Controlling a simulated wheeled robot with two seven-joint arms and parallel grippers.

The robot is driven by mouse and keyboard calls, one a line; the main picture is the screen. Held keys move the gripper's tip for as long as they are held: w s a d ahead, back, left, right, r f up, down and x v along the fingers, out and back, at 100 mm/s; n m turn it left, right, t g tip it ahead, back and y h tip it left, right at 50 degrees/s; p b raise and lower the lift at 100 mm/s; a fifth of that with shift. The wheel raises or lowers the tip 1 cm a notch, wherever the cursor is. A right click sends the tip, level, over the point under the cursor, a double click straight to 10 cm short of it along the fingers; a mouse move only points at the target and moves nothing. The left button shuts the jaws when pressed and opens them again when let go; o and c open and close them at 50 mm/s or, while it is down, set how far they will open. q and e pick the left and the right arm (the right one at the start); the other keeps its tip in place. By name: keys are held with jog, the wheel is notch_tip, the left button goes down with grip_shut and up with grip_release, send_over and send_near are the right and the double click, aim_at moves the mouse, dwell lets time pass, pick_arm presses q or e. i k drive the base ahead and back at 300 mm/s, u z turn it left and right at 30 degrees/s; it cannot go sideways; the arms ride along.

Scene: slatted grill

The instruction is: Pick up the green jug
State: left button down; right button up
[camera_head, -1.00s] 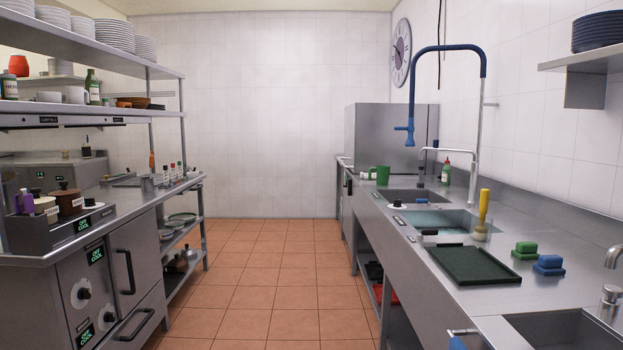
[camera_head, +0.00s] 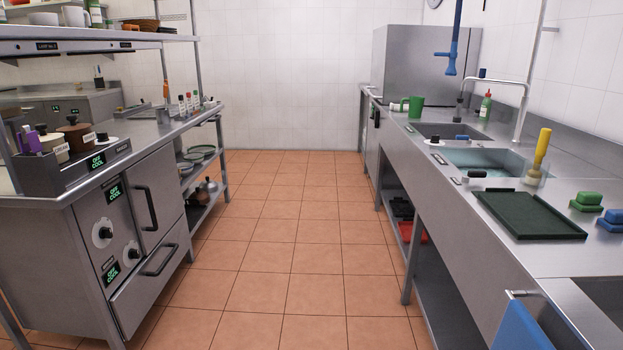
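The green jug (camera_head: 416,107) stands upright on the far end of the right-hand steel counter (camera_head: 450,214), left of the far sink and in front of a large steel cabinet. Its handle shows on its left side. It looks small and far off. Neither of my grippers shows in the head view, so nothing is seen near the jug.
A stove (camera_head: 120,240) lines the left. The tiled floor (camera_head: 290,240) between is clear.

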aim_at(415, 103)
jog(key=u, duration=0.2)
jog(key=i, duration=2.3)
jog(key=z, duration=0.35)
jog(key=i, duration=2.3)
jog(key=z, duration=0.6)
